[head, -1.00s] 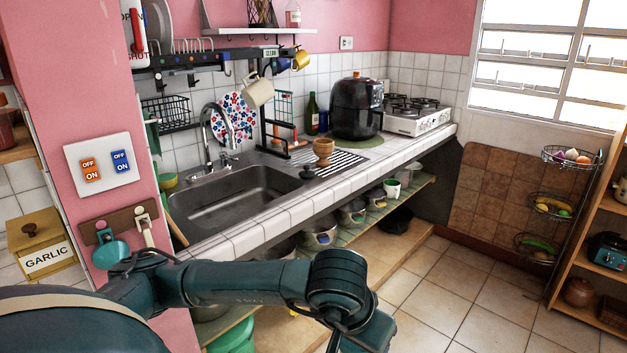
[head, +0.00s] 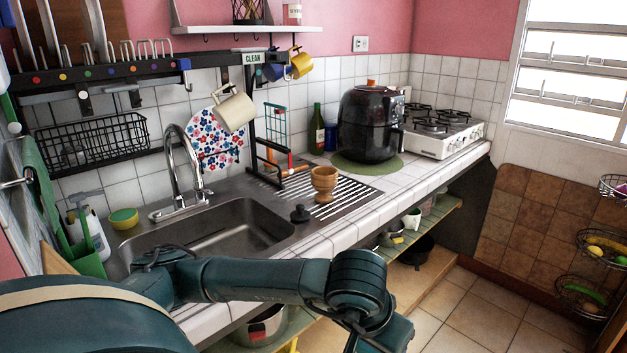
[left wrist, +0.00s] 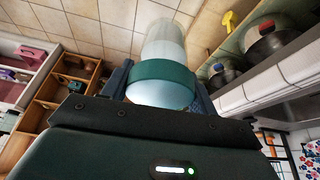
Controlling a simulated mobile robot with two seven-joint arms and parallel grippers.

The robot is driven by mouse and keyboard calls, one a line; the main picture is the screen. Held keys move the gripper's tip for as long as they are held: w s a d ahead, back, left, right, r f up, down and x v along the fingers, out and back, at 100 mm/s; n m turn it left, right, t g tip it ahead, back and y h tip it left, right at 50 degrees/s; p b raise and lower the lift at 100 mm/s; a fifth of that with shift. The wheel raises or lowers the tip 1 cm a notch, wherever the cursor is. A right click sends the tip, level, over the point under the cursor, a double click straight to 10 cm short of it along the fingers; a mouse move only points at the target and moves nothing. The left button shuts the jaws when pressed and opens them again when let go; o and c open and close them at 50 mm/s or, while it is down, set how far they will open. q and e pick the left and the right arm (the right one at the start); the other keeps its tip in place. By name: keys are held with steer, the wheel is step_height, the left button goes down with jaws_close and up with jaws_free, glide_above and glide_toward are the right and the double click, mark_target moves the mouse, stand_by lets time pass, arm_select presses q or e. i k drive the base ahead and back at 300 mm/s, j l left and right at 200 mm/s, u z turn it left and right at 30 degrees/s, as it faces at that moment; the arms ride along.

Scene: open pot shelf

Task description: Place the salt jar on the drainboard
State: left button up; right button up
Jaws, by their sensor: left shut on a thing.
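The salt jar (left wrist: 160,50), pale and translucent with a green band, is held in my left gripper (left wrist: 160,88) in the left wrist view. The fingers are shut on it from both sides, around the band. In the head view my left arm crosses the foreground in front of the sink; its gripper and the jar are out of that picture. The drainboard (head: 352,192) is the ridged metal area right of the sink. A wooden goblet-like cup (head: 323,180) stands on it. My right gripper is not in view.
A black knobbed stopper (head: 300,214) lies at the drainboard's near left. A dark rack frame (head: 266,150) stands at its back left. The sink (head: 215,228) is left, the black air fryer (head: 368,125) behind right. The drainboard's right part is clear.

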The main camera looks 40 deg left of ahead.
mark_target(351, 189)
steer(key=i+j, duration=0.35)
steer(key=i, duration=0.15)
steer(key=i+j, duration=0.4)
steer(key=i, duration=0.15)
steer(key=i+j, duration=0.35)
steer(key=i, duration=0.15)
